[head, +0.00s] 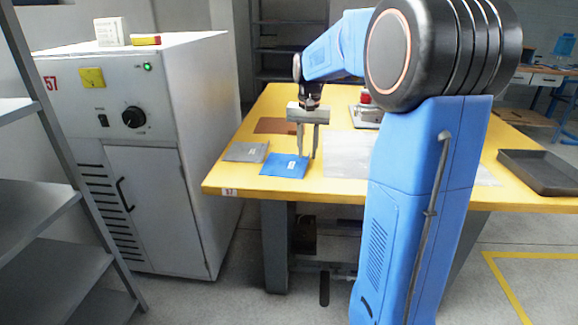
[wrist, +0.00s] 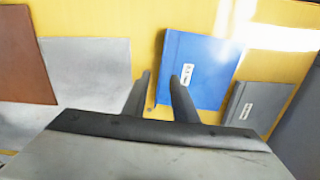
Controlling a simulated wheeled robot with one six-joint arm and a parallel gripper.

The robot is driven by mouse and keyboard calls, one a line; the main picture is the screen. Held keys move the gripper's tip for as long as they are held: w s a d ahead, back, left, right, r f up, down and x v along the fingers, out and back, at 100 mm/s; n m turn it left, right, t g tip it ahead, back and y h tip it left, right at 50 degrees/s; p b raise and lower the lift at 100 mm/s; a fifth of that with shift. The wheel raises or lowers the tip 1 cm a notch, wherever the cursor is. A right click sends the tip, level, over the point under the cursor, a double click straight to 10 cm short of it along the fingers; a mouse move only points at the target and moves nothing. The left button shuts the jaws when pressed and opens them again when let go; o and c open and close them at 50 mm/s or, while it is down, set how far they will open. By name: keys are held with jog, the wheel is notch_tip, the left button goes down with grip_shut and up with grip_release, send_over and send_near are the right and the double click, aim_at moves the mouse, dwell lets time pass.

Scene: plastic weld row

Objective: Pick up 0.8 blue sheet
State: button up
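The blue sheet (head: 285,165) lies flat near the front left edge of the yellow table, with a small white label on it. In the wrist view the blue sheet (wrist: 203,68) shows right of centre, its label near one finger. My gripper (head: 308,157) points down above the table, just beyond the blue sheet's right part in the head view. I cannot tell the exact height above the sheet.
A grey labelled sheet (head: 245,151) lies left of the blue one. A brown sheet (head: 275,125) lies behind, and a pale translucent sheet (head: 347,150) lies to the right. A dark tray (head: 540,172) sits at the table's right. A grey cabinet (head: 150,140) stands left of the table (head: 225,178).

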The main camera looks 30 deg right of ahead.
jog(key=shift+f, duration=1.55)
grip_shut()
